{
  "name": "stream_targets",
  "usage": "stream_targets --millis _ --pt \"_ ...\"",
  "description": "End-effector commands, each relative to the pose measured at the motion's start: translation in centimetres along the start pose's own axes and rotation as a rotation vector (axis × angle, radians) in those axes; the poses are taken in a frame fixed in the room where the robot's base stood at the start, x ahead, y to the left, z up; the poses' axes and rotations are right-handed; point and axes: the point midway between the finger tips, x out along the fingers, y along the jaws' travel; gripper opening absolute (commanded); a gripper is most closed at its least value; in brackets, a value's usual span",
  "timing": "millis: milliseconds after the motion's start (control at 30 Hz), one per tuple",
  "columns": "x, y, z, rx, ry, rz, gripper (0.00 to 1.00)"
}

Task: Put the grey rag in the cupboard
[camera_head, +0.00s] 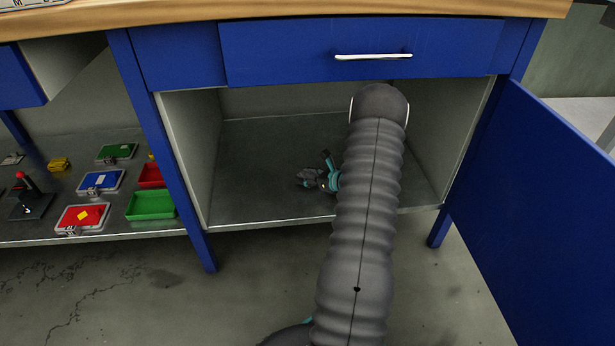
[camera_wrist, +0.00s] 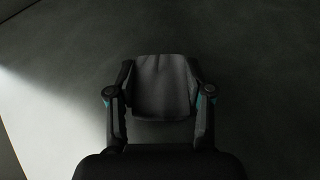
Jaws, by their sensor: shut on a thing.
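The cupboard (camera_head: 270,170) under the blue workbench stands open, its blue door (camera_head: 545,220) swung out to the right. My arm reaches into it, and my gripper (camera_head: 316,178) is inside, low over the cupboard floor. In the wrist view my gripper (camera_wrist: 160,95) is shut on the grey rag (camera_wrist: 160,85), which lies between the two fingers. The rag also shows as a small dark grey shape in the head view (camera_head: 308,176). Whether the rag touches the cupboard floor I cannot tell. My arm hides part of the cupboard's right side.
A blue drawer (camera_head: 360,52) with a white handle is closed above the opening. A shelf (camera_head: 110,232) at left holds a green tray (camera_head: 151,205), a red tray (camera_head: 151,176) and several coloured boxes. The cupboard floor left of my gripper is clear.

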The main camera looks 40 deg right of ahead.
Motion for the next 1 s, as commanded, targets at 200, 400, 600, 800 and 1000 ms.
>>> stream_targets --millis 200,400,600,800,1000 --pt "0.0 0.0 -0.1 0.0 0.0 0.0 0.76" --pt "0.0 0.0 -0.1 0.0 0.0 0.0 0.76" --pt "-0.9 -0.1 0.2 0.001 0.0 -0.002 0.76" --pt "-4.5 -0.2 0.3 0.001 0.0 -0.004 0.76" --pt "-8.5 -0.1 0.3 0.001 0.001 -0.004 0.76"
